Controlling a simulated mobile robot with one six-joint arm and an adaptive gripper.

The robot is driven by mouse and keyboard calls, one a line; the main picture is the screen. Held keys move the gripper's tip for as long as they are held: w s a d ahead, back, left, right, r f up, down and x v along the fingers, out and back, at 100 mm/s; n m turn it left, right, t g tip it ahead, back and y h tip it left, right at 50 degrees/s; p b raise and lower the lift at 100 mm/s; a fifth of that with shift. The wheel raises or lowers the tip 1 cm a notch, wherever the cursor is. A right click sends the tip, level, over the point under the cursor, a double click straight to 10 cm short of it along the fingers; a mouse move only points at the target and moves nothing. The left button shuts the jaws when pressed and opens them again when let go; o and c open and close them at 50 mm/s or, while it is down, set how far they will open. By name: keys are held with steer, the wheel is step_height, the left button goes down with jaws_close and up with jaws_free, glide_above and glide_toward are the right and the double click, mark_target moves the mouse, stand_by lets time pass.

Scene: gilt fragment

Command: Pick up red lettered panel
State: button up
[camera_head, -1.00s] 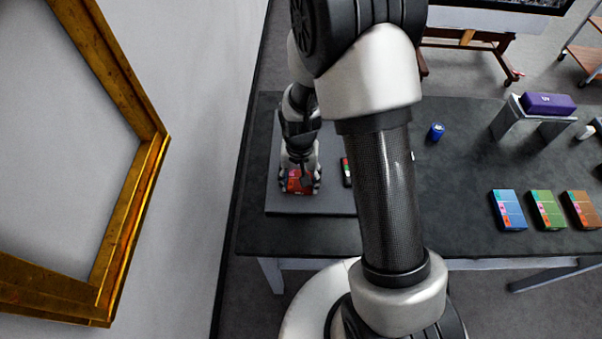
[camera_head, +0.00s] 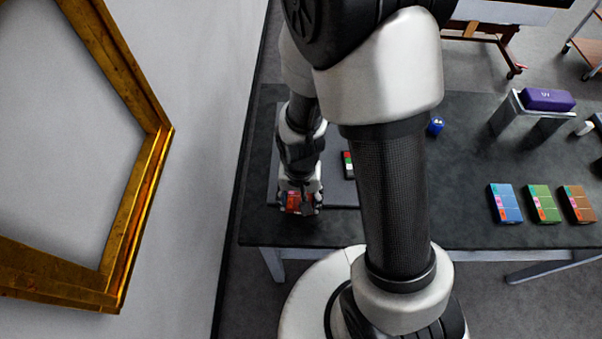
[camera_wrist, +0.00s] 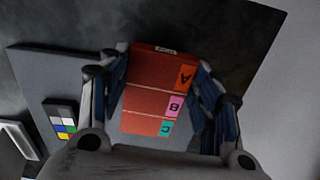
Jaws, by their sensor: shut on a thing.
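The red lettered panel (camera_wrist: 155,96) shows in the wrist view between my two fingers. It has orange, pink and teal patches with the letters A, B and C. My gripper (camera_head: 299,203) is shut on the panel, with a finger along each side. In the head view the panel (camera_head: 293,202) is small and partly hidden by my fingers, near the front edge of the grey board. Whether its underside touches the board or table cannot be told for sure.
A grey board (camera_head: 338,190) lies on the dark table (camera_head: 455,215), with a small colour chart (camera_head: 348,164) on it. Blue (camera_head: 505,203), green (camera_head: 543,203) and brown (camera_head: 577,203) panels lie right. A purple case (camera_head: 547,99) sits on a stand. A gilt frame (camera_head: 150,200) is left.

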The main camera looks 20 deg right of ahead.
steer(key=s, duration=0.1)
steer(key=s+p, duration=0.1)
steer(key=s+a, duration=0.1)
steer(key=shift+s+a+r, duration=0.1)
steer(key=shift+s+r, duration=0.15)
steer(key=shift+s, duration=0.1)
steer(key=p, duration=0.3)
steer(key=shift+s+a+p, duration=0.15)
steer(key=shift+s+p, duration=0.2)
steer(key=shift+s, duration=0.05)
steer(key=s+p, duration=0.1)
steer(key=p, duration=0.2)
steer(key=shift+s+a+r, duration=0.15)
steer(key=p, duration=0.1)
steer(key=s+p, duration=0.2)
steer(key=p, duration=0.1)
steer(key=shift+a+f, duration=0.35)
steer(key=shift+a, duration=0.05)
